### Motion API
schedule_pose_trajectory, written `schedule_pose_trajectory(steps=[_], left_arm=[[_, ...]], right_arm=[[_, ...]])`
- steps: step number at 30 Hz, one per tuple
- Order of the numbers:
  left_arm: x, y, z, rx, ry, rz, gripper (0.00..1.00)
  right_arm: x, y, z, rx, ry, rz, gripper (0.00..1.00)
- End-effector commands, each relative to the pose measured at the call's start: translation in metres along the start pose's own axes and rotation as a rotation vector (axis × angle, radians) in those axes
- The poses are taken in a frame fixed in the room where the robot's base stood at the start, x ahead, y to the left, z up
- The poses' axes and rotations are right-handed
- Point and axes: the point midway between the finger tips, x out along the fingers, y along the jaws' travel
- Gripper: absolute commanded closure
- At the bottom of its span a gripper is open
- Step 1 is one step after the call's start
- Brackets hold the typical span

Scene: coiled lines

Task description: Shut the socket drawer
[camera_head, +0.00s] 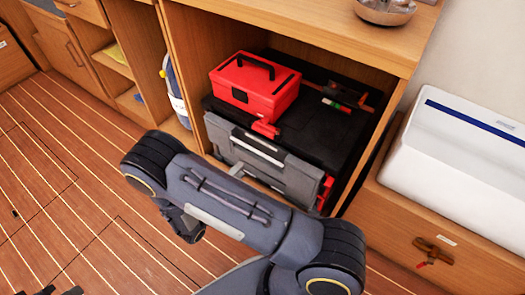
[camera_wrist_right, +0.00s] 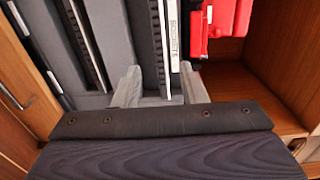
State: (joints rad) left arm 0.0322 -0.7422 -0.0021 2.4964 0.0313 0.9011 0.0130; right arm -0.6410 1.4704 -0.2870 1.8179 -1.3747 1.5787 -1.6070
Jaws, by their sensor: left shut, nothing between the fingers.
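The socket drawer (camera_head: 258,160) is a grey front in the black tool chest (camera_head: 320,135) inside the cabinet. In the right wrist view, a pale strip with partly readable "SOCKET" lettering (camera_wrist_right: 172,30) runs along it. My right gripper (camera_wrist_right: 162,88) is at the front, its two grey fingers apart on either side of the dark lip and strip. I cannot tell whether they touch. In the head view my right arm hides most of this gripper and part of the front. How far the drawer stands out is unclear. My left gripper (camera_head: 62,291) barely shows at the bottom left, shut and empty.
A red toolbox (camera_head: 255,85) sits on the chest, with tools (camera_head: 340,98) beside it. Cabinet walls (camera_head: 378,155) enclose the chest. A white bin (camera_head: 460,150) stands at the right. The plank floor (camera_head: 75,190) at left is clear.

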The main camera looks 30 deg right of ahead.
Motion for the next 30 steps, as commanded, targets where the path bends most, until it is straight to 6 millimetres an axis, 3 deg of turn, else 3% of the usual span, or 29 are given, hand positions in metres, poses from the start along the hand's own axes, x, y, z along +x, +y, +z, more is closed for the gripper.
schedule_pose_trajectory(steps=[4, 16, 27, 30], left_arm=[[0.004, -0.002, 0.002, 0.0, 0.001, 0.0, 1.0], [0.016, -0.007, 0.008, 0.0, 0.001, 0.0, 1.0], [0.017, -0.008, 0.008, 0.0, 0.0, 0.0, 1.0], [0.017, -0.008, 0.009, 0.0, 0.0, 0.0, 1.0]], right_arm=[[0.011, 0.002, 0.0, -0.021, -0.005, -0.012, 0.62], [0.069, 0.002, 0.0, -0.018, -0.004, -0.008, 0.62], [0.076, 0.001, 0.0, -0.018, -0.006, -0.008, 0.62], [0.076, 0.001, 0.0, -0.018, -0.006, -0.008, 0.74]])
